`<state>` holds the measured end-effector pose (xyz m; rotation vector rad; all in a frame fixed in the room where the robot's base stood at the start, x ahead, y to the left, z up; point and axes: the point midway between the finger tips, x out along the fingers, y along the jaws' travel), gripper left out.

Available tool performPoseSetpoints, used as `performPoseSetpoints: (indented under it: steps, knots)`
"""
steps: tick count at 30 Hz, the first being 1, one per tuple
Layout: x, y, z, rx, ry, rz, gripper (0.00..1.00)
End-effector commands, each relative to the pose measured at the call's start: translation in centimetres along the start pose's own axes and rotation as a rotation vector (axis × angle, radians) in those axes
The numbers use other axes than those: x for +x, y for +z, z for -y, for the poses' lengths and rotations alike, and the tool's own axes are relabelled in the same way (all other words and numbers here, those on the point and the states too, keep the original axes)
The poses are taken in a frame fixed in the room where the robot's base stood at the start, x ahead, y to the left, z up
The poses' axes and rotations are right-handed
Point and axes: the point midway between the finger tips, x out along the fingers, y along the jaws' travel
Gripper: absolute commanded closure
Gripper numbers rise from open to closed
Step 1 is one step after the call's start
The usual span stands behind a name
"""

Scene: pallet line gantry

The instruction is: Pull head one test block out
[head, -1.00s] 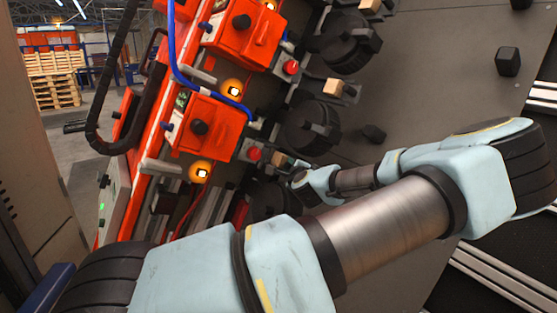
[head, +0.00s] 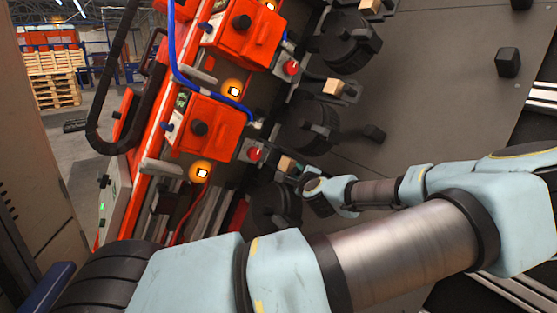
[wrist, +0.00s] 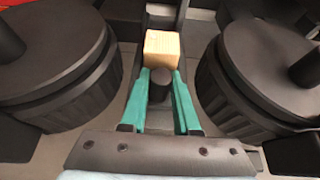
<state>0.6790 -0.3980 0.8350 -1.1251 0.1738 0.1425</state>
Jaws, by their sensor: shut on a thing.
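The test block (head: 287,164) is a small pale wooden cube at the lowest of the dark round drums in the head view. In the wrist view the block (wrist: 162,47) sits at the tips of my gripper (wrist: 163,72). Its teal fingers are shut on it. A dark round peg (wrist: 159,85) shows between the fingers. My gripper is small and mostly hidden by my wrist in the head view. The block's far side is hidden.
Dark drums stand close on the left (wrist: 60,60) and right (wrist: 265,70) of my gripper. Orange head units (head: 205,128) with round lamps line the left. Another wooden block (head: 334,87) sits higher up. A grey panel (head: 430,90) lies to the right.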

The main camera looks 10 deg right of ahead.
Motion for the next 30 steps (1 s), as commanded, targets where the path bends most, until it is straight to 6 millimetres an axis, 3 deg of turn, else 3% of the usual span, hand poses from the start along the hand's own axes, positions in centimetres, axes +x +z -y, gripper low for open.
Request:
performPoseSetpoints:
  steps: [16,30]
  knots:
    - [-0.2,-0.1,-0.1,0.000,0.001,0.000,1.00]
    - [-2.1,-1.1,-0.1,0.001,0.001,-0.001,1.00]
